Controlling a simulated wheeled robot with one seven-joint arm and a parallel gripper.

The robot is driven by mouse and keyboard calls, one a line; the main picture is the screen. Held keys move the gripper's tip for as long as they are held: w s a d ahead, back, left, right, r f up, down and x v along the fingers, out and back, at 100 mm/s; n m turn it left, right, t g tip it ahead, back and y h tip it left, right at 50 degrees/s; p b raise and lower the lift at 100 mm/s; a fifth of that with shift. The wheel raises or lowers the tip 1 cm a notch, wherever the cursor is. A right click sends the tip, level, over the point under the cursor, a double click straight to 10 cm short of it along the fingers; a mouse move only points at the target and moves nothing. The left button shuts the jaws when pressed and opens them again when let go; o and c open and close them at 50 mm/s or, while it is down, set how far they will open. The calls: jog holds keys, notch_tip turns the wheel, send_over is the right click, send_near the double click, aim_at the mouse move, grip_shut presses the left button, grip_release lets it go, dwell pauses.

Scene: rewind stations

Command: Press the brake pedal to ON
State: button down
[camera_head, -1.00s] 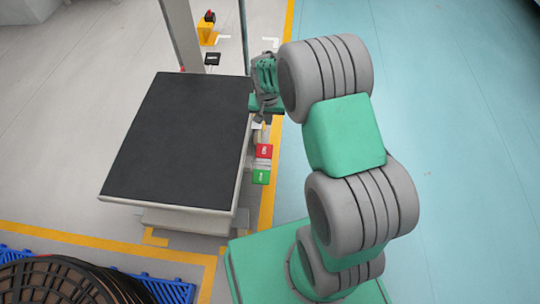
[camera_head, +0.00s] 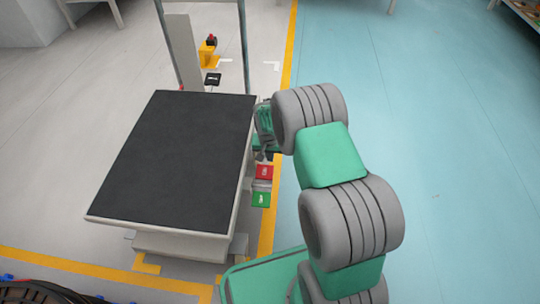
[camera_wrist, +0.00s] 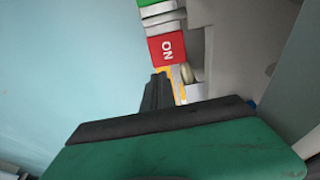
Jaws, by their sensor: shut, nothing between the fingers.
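The red pedal (camera_wrist: 167,47), marked ON, is at the upper middle of the wrist view. It also shows low beside the black-topped station in the head view (camera_head: 264,172). A green pedal (camera_head: 261,199) lies on its near side; its edge shows at the top of the wrist view (camera_wrist: 157,3). Both pedals look flat, but their tilt cannot be told. My gripper (camera_wrist: 158,92) is shut and empty. Its dark fingertips point toward the red pedal, just short of it in the wrist picture; contact cannot be told. In the head view my arm hides most of the gripper.
The station with its black top (camera_head: 170,160) stands directly left of the pedals, its side close to my gripper. A yellow floor line (camera_head: 268,225) runs along the right. The blue floor (camera_head: 450,150) on the right is clear.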

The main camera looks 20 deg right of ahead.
aim_at(271, 166)
jog(key=b+x, duration=0.3)
jog(key=x, duration=0.3)
jog(key=shift+f, duration=0.3)
jog(key=shift+w, duration=0.1)
jog(key=shift+d, duration=0.1)
